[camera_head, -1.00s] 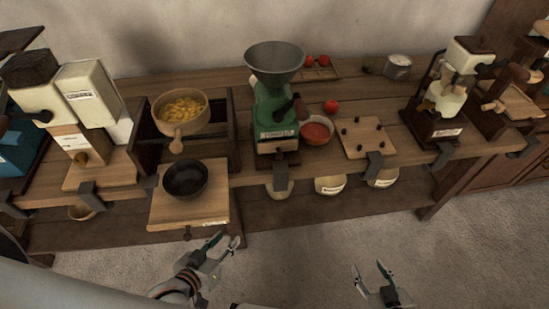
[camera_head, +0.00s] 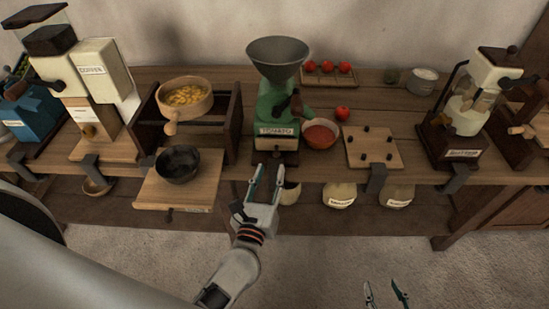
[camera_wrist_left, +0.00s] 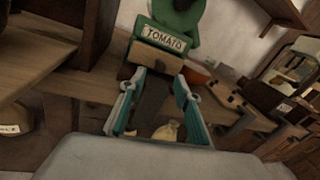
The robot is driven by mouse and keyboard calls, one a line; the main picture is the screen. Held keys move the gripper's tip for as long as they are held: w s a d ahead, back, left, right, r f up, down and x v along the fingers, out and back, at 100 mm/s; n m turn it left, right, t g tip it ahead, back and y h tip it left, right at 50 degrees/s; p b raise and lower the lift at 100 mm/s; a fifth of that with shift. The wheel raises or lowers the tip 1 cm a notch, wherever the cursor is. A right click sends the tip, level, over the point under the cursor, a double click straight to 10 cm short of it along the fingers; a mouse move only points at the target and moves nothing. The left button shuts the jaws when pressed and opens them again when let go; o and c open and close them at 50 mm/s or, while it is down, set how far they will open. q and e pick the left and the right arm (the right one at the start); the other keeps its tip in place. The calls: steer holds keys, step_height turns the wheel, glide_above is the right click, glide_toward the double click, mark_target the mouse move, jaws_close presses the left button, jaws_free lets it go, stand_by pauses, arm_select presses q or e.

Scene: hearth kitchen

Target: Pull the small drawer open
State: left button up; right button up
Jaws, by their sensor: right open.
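A green mill labelled TOMATO (camera_head: 277,131) stands near the front edge of the bench. In the left wrist view its label sits above a small wooden front (camera_wrist_left: 157,58), which may be the small drawer; it looks closed. My left gripper (camera_head: 268,170) is open and empty, just in front of and below the mill's base. In the left wrist view its two fingers (camera_wrist_left: 156,84) frame a dark strip below the wooden front, and I see no contact. My right gripper (camera_head: 382,287) is open and empty over the floor, at the bottom edge.
A pull-out board (camera_head: 200,195) with a dark bowl (camera_head: 178,165) juts out at left, below a pan of yellow pieces (camera_head: 185,95). A red bowl (camera_head: 321,134) stands right of the mill. A pegged board (camera_head: 373,148) and dark bracket (camera_head: 376,178) are further right.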

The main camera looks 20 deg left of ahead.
mark_target(275, 157)
arm_select(q)
steer(key=w, duration=0.6)
steer(key=shift+a+p, duration=0.25)
steer(key=shift+p, duration=0.1)
